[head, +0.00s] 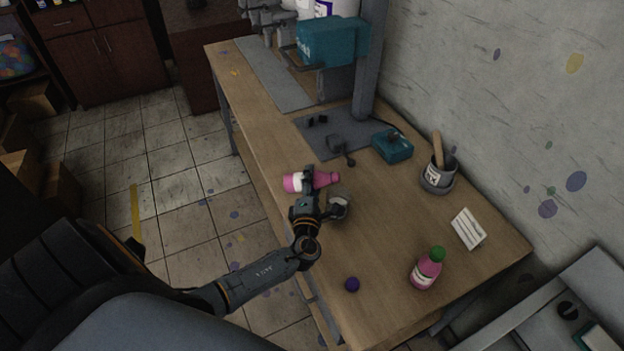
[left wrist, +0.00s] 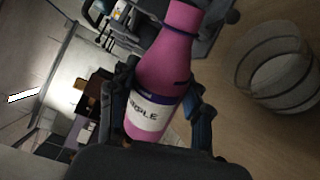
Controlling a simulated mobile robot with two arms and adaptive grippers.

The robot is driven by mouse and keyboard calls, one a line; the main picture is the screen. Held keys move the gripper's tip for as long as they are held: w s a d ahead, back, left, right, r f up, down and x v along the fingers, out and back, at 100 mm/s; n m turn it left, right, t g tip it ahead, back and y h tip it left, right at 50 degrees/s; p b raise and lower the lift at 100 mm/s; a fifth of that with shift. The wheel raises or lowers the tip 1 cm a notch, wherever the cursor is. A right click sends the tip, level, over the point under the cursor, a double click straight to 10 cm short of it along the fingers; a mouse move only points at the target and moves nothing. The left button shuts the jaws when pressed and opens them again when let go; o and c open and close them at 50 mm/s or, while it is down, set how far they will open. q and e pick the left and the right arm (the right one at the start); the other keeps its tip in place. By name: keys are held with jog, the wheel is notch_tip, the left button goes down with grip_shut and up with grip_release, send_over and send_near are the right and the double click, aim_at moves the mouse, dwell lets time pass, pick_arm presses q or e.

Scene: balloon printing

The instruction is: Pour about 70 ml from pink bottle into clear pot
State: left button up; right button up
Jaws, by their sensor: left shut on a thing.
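My left gripper (head: 309,183) is shut around the middle of a pink bottle (head: 325,180). The bottle is tipped about sideways in the head view, with its neck to the right. The clear pot (head: 339,208) stands on the table just in front of the bottle, partly hidden by my gripper. It shows in the left wrist view (left wrist: 278,70) as a round see-through vessel, apart from the bottle. I see no liquid stream.
A second pink bottle with a green cap (head: 427,270) stands near the front right of the wooden table (head: 385,235). A white card (head: 468,228), a grey pot with a brush (head: 438,177) and a teal box (head: 392,146) are rightward.

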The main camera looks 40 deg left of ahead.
pick_arm(q)
jog(key=shift+f+m, duration=0.1)
jog(key=shift+m, duration=0.2)
jog(key=shift+f+m+p, duration=0.35)
jog(key=shift+m+p, duration=0.1)
jog(key=shift+m, duration=0.05)
dwell(0.4)
jog(key=shift+f+m+p, duration=0.2)
jog(key=shift+m+p, duration=0.2)
jog(key=shift+p, duration=0.25)
dwell(2.0)
jog(key=shift+r+n, duration=0.7)
jog(key=shift+n, duration=0.6)
jog(key=r+n, duration=0.1)
jog(key=n, duration=0.2)
jog(key=shift+w+d+r, duration=0.15)
jog(key=shift+d+r, duration=0.05)
jog(key=shift+r, duration=0.15)
